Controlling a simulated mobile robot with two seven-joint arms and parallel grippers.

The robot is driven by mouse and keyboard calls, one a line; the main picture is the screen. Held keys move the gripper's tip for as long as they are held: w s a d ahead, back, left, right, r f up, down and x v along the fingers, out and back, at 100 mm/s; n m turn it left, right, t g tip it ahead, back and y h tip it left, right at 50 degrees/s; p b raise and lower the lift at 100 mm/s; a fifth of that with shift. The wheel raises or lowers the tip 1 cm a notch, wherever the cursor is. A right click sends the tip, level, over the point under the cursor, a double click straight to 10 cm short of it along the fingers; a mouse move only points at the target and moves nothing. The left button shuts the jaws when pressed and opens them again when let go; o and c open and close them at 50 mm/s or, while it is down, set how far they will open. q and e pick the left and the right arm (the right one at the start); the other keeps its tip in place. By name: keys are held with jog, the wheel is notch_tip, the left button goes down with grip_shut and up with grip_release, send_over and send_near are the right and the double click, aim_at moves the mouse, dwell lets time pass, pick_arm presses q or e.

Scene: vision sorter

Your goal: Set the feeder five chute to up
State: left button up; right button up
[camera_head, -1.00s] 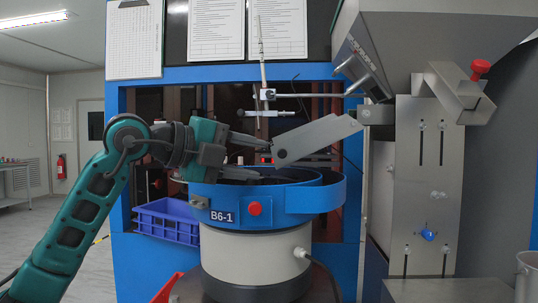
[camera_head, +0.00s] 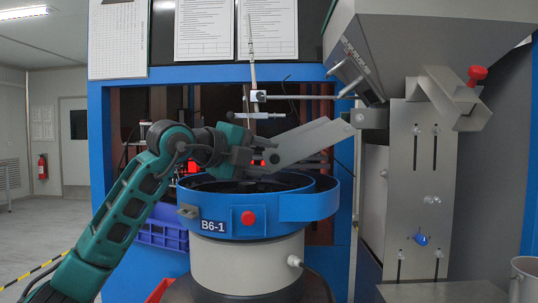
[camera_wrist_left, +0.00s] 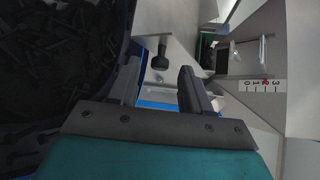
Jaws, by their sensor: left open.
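The grey metal chute (camera_head: 312,143) slopes from the hopper column at upper right down over the round blue feeder bowl (camera_head: 297,204), labelled B6-1. My left gripper (camera_head: 263,150) is open above the bowl, by the chute's lower end. In the left wrist view, the open jaws (camera_wrist_left: 160,72) face a pale metal surface. A dark knob (camera_wrist_left: 161,56) stands just beyond the jaws, between their lines, and is not gripped. A small number scale (camera_wrist_left: 262,86) shows at right. No label reading five is visible. My right gripper is not in view.
A thin rod stand (camera_head: 252,70) rises behind the chute. A blue crate (camera_head: 163,232) is behind the bowl at left.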

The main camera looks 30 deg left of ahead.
pick_arm(q)
jog(key=shift+x, duration=1.15)
grip_shut()
